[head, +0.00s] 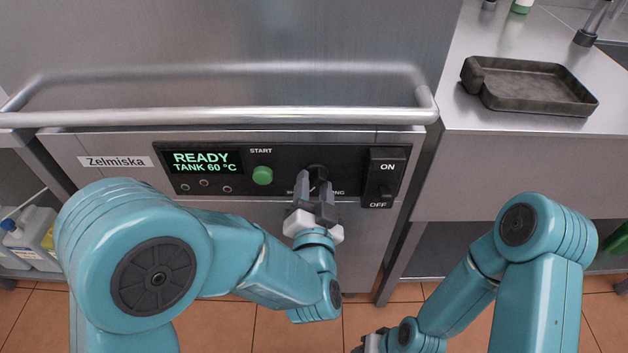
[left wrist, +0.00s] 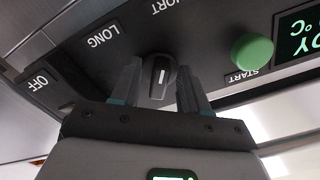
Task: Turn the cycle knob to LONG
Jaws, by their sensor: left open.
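The black cycle knob (head: 318,171) is on the dark control panel, partly hidden by my left gripper (head: 315,188). In the left wrist view the knob (left wrist: 160,76) sits between the two open fingers of my left gripper (left wrist: 160,88), with a white pointer line on its face. Whether either finger touches it I cannot tell. In that tilted wrist view the LONG label (left wrist: 102,36) is to the left of the knob, and a partly cut-off SHORT label (left wrist: 168,5) is above it. My right gripper (head: 368,344) is at the bottom edge, mostly out of view.
A green START button (head: 262,176) and a display (head: 201,162) reading READY, TANK 60 °C are left of the knob. An ON/OFF switch (head: 384,178) is close on its right. A handle bar (head: 220,115) runs above the panel. A dark tray (head: 530,88) lies on the right counter.

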